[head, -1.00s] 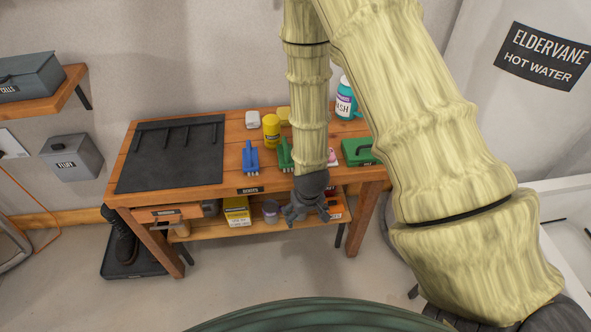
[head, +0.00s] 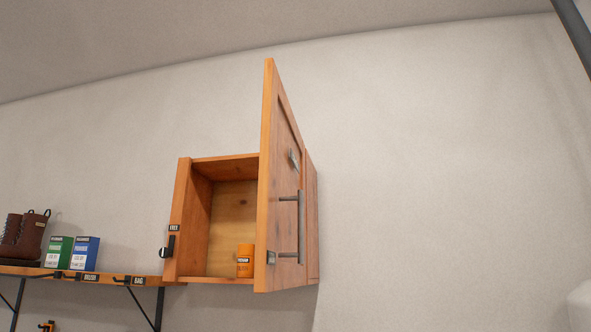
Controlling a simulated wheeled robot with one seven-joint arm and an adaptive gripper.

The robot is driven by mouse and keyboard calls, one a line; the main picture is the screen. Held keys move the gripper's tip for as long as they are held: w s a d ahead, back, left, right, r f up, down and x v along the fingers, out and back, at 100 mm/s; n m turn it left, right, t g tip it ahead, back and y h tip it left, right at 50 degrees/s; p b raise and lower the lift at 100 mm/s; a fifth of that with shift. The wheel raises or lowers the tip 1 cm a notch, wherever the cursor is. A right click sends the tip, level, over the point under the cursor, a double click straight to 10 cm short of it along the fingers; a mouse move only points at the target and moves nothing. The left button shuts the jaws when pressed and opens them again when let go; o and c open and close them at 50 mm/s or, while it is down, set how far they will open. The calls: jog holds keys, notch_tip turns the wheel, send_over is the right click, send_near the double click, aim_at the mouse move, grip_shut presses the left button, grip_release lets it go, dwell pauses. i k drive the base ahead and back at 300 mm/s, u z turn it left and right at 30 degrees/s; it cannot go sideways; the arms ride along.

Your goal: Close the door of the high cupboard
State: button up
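The high cupboard (head: 184,225) is an orange-brown wooden box on the wall, in the middle of the head view. Its door (head: 279,195) stands wide open, hinged on the right side and swung out toward me. A dark bar handle (head: 300,228) is on the door's face, which is turned to the right. An orange can (head: 245,261) stands inside on the cupboard floor, near the door. The door hides the right part of the interior. My gripper is not in view.
A wooden shelf (head: 110,277) to the left holds brown boots (head: 24,236), a green box (head: 59,252) and a blue box (head: 85,253). A dark catch (head: 168,247) sits on the cupboard's left front edge. The wall right of the cupboard is bare.

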aim_at(279, 261)
jog(key=z, duration=0.2)
jog(key=i, duration=1)
jog(key=u, duration=0.15)
